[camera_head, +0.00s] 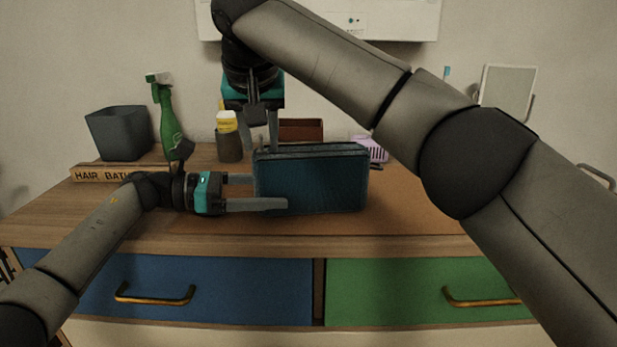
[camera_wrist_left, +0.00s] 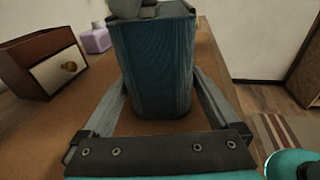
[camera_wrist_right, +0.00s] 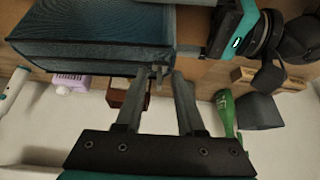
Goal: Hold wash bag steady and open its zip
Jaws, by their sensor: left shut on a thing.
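The blue wash bag (camera_head: 315,182) stands upright on the counter, its zip (camera_head: 318,150) running along the top edge. My left gripper (camera_head: 268,192) is shut on the bag's left end, one finger along each broad side. The left wrist view shows the bag (camera_wrist_left: 157,70) between both fingers. My right gripper (camera_head: 261,146) points down at the left end of the zip, its fingers apart. In the right wrist view, a small pull tab (camera_wrist_right: 157,76) shows between or just beside the fingertips of my right gripper (camera_wrist_right: 162,73); contact is not clear.
A green spray bottle (camera_head: 164,120), a grey bin (camera_head: 119,133) and a cup with a yellow-capped bottle (camera_head: 229,147) stand at the back left. A brown box (camera_head: 301,130) and a lilac item (camera_head: 373,150) are behind the bag. The counter's front right (camera_head: 410,215) is clear.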

